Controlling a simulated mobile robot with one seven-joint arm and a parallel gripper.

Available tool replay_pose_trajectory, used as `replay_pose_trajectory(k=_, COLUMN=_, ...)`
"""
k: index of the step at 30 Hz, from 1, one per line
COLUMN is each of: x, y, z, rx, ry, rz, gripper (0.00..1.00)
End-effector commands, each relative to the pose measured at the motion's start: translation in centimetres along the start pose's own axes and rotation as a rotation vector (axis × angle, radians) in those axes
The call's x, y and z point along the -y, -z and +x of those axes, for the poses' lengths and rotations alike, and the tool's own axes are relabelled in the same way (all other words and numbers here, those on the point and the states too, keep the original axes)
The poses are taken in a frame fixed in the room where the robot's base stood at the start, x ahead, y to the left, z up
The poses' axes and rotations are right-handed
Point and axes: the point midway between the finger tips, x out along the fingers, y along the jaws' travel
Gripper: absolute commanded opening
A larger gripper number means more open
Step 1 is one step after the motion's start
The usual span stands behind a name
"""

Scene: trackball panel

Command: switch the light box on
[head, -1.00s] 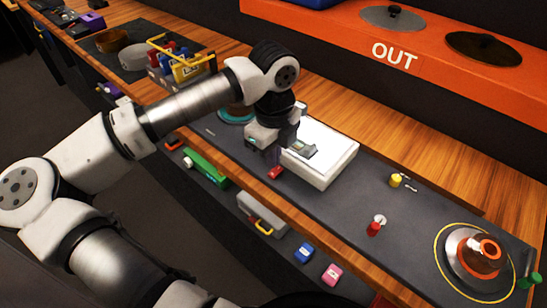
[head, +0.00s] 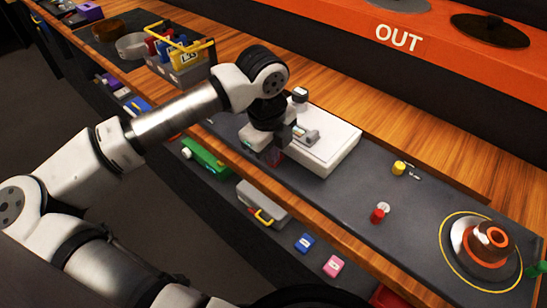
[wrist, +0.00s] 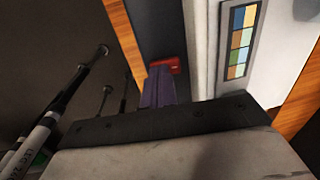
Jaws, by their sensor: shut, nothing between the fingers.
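The light box (head: 338,152) is a flat white box on the dark panel, right of my gripper in the head view. Its white side and a strip of coloured patches show in the wrist view (wrist: 204,45). My gripper (head: 273,160) points down at the box's left front corner. It is shut and empty; its fingers show purplish in the wrist view (wrist: 160,84). A small red part (wrist: 168,65) sits beside the box, just past the fingertips; I cannot tell whether they touch it. In the head view my gripper mostly hides that red part. I cannot tell if the box is lit.
A yellow knob (head: 398,168) and a red one (head: 377,216) stand right of the box. A trackball fixture (head: 487,245) is at far right. A crate with a yellow handle (head: 183,62) stands back left. A lower ledge holds green, blue and pink items. The panel between box and knobs is clear.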

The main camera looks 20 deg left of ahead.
Motion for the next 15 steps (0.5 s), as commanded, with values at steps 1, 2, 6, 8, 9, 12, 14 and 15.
replay_pose_trajectory(k=1, x=-0.40, y=0.01, z=1.33, rx=-0.003, ry=0.017, rz=-0.002, gripper=0.00)
replay_pose_trajectory(k=2, x=-0.45, y=0.04, z=1.42, rx=-0.004, ry=0.031, rz=-0.001, gripper=0.00)
replay_pose_trajectory(k=6, x=-0.32, y=0.15, z=0.70, rx=-0.007, ry=0.029, rz=0.002, gripper=0.00)
replay_pose_trajectory(k=8, x=-0.34, y=0.17, z=0.76, rx=-0.008, ry=0.028, rz=0.002, gripper=0.00)
replay_pose_trajectory(k=9, x=-0.33, y=0.18, z=0.78, rx=-0.008, ry=0.028, rz=0.002, gripper=0.00)
replay_pose_trajectory(k=12, x=-0.18, y=0.19, z=0.84, rx=-0.008, ry=0.028, rz=0.003, gripper=0.00)
replay_pose_trajectory(k=14, x=0.01, y=0.19, z=0.87, rx=-0.008, ry=0.028, rz=0.003, gripper=0.00)
replay_pose_trajectory(k=15, x=0.17, y=0.19, z=0.88, rx=-0.007, ry=0.028, rz=0.003, gripper=0.00)
